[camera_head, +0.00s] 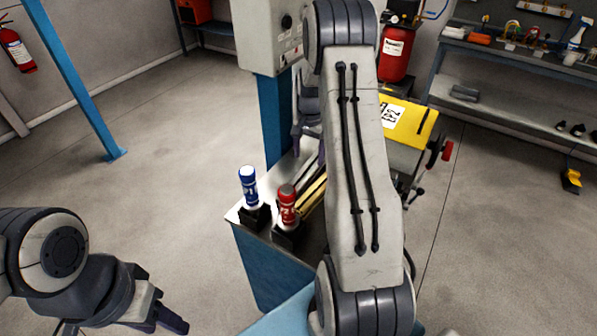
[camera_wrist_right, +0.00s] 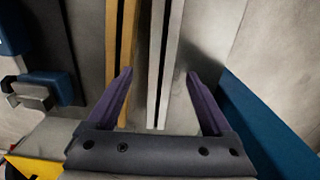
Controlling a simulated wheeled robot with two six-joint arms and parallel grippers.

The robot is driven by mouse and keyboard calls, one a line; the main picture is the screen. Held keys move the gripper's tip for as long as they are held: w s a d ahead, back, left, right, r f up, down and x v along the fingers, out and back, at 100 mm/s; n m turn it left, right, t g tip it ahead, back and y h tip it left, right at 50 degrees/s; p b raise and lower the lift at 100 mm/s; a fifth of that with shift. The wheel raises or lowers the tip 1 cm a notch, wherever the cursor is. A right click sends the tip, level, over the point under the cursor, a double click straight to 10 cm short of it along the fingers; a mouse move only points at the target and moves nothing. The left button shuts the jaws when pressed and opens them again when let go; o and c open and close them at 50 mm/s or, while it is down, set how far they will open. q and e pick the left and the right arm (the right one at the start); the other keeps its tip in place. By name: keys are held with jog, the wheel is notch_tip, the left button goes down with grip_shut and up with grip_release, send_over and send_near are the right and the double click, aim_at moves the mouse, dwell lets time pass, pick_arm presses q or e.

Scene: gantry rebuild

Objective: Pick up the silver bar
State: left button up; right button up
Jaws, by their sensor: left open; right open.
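In the right wrist view, the silver bar (camera_wrist_right: 156,60) is a long narrow strip with a pale edge along its right side. It runs between the two fingers of my right gripper (camera_wrist_right: 159,73), which is open and apart from it on both sides. A gold bar (camera_wrist_right: 119,40) lies parallel, left of it, near the left finger. In the head view, my right gripper (camera_head: 308,140) is partly hidden by my arm, over the bench, and the bars are mostly hidden. My left gripper (camera_head: 162,318) is at the lower left, over the floor, away from the bars.
A blue bottle (camera_head: 248,186) and a red bottle (camera_head: 287,205) stand in black holders at the bench's (camera_head: 262,262) near end. A grey machine head (camera_head: 262,35) on a blue column is behind. A yellow-topped cart (camera_head: 412,122) is to the right. Floor at left is clear.

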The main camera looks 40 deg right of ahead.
aim_at(308, 169)
jog(key=f+p, duration=0.2)
jog(key=f, duration=0.4)
jog(key=shift+w+p, duration=0.2)
jog(key=shift+p, duration=0.15)
jog(key=shift+f, duration=0.4)
jog(key=shift+d+r, duration=0.1)
grip_shut()
